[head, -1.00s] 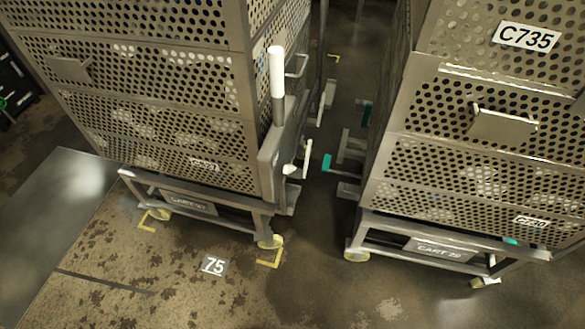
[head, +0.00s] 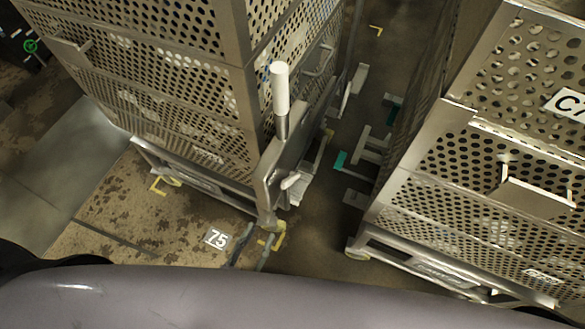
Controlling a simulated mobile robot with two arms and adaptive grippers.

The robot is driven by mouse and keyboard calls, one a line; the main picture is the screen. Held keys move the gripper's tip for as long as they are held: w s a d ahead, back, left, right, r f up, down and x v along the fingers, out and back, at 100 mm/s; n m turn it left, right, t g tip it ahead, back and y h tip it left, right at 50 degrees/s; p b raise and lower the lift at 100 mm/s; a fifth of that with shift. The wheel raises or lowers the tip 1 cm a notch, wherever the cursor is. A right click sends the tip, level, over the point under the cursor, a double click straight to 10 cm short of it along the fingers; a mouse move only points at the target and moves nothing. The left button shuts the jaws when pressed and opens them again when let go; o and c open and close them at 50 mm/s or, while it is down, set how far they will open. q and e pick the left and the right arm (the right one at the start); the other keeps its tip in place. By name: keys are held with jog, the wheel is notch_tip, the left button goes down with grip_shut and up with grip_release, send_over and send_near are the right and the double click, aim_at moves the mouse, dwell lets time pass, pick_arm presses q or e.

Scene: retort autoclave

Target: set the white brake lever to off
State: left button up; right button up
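The white brake lever (head: 281,88) is a white cylindrical grip on a metal stem. It stands nearly upright at the right front corner of the left perforated cart (head: 207,98). A smaller white part (head: 291,181) sits low on the same corner. My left gripper (head: 254,247) shows only as two thin dark fingertips, set apart with nothing between them. They are beside the cart's front wheel, well below the lever in the picture and apart from it. My arm hides the rest of this gripper. My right gripper is not in view.
A second perforated cart (head: 441,123) stands at the right, with a narrow aisle between the carts. Teal parts (head: 340,160) stick into this aisle. The floor label 75 (head: 216,239) lies before the left cart. A grey plate (head: 45,205) covers floor at the left.

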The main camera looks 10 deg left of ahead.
aim_at(288, 182)
pick_arm(q)
jog(key=p+x, duration=0.2)
jog(key=x, duration=1.3)
jog(key=shift+w+d, duration=0.1)
jog(key=shift+w, duration=0.15)
jog(key=shift+w+d, duration=0.1)
jog(key=shift+w, duration=0.25)
jog(key=shift+w+d, duration=0.1)
jog(key=shift+w, duration=0.15)
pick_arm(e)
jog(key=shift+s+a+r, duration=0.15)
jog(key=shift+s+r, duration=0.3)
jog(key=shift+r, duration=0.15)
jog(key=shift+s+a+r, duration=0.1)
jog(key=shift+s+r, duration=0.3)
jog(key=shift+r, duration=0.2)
pick_arm(q)
jog(key=shift+c, duration=0.3)
jog(key=c, duration=0.7)
jog(key=shift+f, duration=0.1)
grip_shut()
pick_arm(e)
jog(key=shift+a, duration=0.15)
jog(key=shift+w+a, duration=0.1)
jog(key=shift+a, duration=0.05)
